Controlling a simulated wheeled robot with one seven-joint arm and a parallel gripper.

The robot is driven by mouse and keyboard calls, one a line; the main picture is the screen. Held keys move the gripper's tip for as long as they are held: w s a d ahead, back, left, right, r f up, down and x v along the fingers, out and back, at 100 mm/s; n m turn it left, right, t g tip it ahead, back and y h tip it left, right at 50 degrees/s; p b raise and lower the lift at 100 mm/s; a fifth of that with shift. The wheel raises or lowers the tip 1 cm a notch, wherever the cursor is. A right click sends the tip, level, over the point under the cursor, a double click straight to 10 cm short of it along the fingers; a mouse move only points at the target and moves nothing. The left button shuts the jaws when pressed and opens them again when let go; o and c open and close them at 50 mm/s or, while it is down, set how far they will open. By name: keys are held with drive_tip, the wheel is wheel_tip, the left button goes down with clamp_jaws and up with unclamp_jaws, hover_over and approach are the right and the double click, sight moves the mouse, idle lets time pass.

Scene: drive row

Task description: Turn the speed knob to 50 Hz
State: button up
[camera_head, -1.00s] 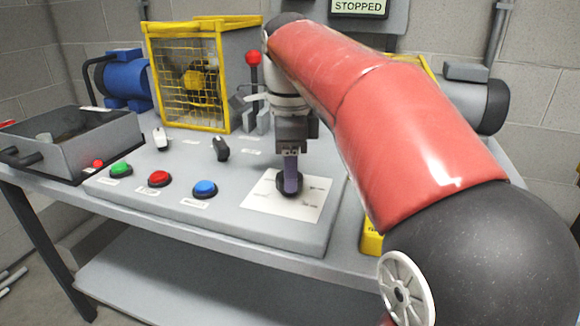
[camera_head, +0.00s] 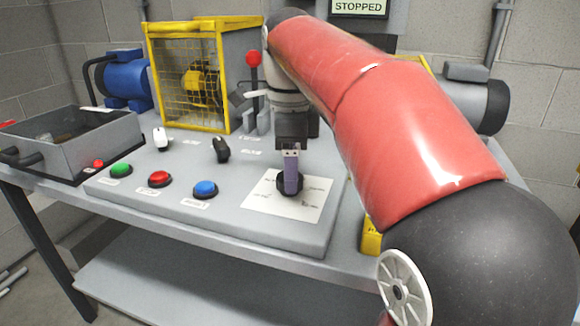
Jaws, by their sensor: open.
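The black speed knob (camera_head: 290,185) sits on a white dial plate (camera_head: 262,203) at the right end of the grey sloping panel. The plate's printed marks are too small to read. My gripper (camera_head: 291,190) points down over the knob, with its fingers around or right at it. The near finger covers the middle of the knob, so its pointer and setting are hidden. My gripper is open. I cannot tell whether the fingers touch the knob.
Green (camera_head: 121,170), red (camera_head: 160,179) and blue (camera_head: 205,188) buttons line the panel's front. A black switch (camera_head: 221,149), a white switch (camera_head: 160,138) and a red-topped lever (camera_head: 253,60) stand behind. A yellow cage (camera_head: 190,80) is at the back. The display (camera_head: 359,7) reads STOPPED.

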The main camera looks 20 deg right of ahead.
wheel_tip(320, 180, up, 7)
drive_tip(key=shift+r, duration=0.1)
idle(0.3)
idle(0.4)
